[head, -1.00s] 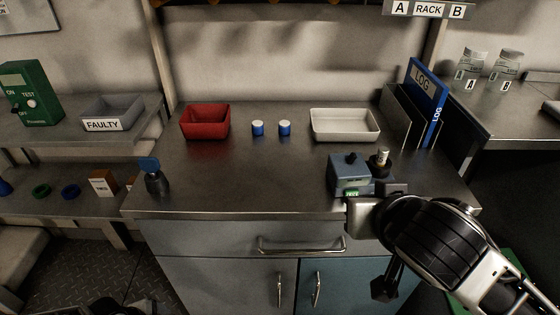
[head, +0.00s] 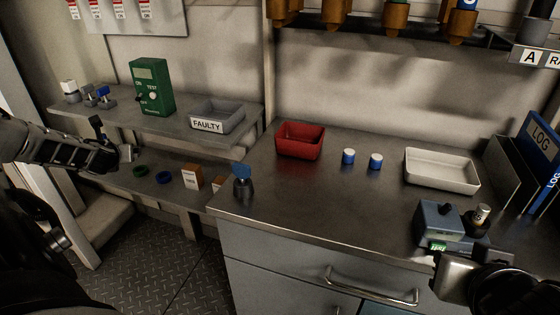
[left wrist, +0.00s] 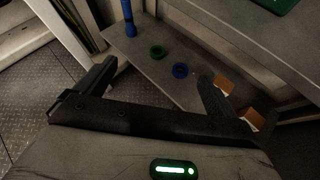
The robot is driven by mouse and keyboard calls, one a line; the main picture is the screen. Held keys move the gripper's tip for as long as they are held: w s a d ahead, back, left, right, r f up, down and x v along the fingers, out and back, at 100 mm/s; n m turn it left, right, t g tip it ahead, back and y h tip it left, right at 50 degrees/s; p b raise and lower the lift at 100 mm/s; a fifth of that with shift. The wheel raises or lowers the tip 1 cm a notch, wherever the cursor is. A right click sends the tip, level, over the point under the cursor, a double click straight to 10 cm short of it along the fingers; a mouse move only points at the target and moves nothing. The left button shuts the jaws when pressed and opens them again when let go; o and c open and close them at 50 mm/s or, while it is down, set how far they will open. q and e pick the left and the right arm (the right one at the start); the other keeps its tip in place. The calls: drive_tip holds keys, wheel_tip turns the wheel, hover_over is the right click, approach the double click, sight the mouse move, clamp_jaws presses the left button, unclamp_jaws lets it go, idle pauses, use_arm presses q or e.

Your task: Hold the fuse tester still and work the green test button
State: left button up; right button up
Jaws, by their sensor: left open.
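A blue-grey box (head: 436,221), which looks like the fuse tester, stands upright near the counter's front edge at right in the head view. It has a dark knob on top and a lit green patch, apparently the test button (head: 437,246), low on its front. A pale-capped cylinder (head: 481,214) stands in a dark holder on its right. My right gripper (head: 438,260) is close in front of the tester; its fingers and any contact are unclear. My left gripper (head: 118,148) is far left, away from the tester. Its fingers are apart and empty in the left wrist view (left wrist: 155,76).
A green ON/OFF TEST box (head: 151,87) and a FAULTY tray (head: 217,118) stand on the left shelf. The counter holds a red bin (head: 300,141), two blue-and-white jars (head: 362,159), a white tray (head: 442,170) and a blue-topped dark item (head: 243,182). The counter's middle is clear.

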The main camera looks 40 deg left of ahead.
use_arm(q)
drive_tip(key=w+a+r+m+t+y, duration=0.15)
drive_tip(key=r+m+t, duration=0.3)
drive_tip(key=r, duration=1.45)
drive_tip(key=w+r+m+t+y, duration=0.25)
drive_tip(key=r+t, duration=0.25)
drive_tip(key=r, duration=1.4)
drive_tip(key=w+d+f+n+h, duration=0.1)
drive_tip(key=w+d+f+n, duration=0.3)
drive_tip(key=w+n, duration=0.15)
drive_tip(key=w+d+f+n+h, duration=0.1)
drive_tip(key=w+d+f+n, duration=0.3)
drive_tip(key=w, duration=0.3)
drive_tip(key=w+d+f+n+g+h, duration=0.2)
drive_tip(key=w+d+f+n, duration=0.25)
drive_tip(key=d, duration=0.25)
drive_tip(key=n+g+h, duration=0.6)
drive_tip(key=g+h, duration=0.2)
drive_tip(key=h, duration=1.5)
hover_over(446, 208)
drive_tip(key=s+a, duration=0.3)
drive_tip(key=a, duration=0.3)
drive_tip(key=s+a, duration=0.3)
drive_tip(key=a, duration=0.3)
wheel_tip(446, 208, down, 13)
drive_tip(key=x, duration=1.5)
drive_tip(key=shift+w+d+f, duration=0.1)
drive_tip(key=shift+w+f, duration=0.1)
drive_tip(key=shift+w, duration=0.1)
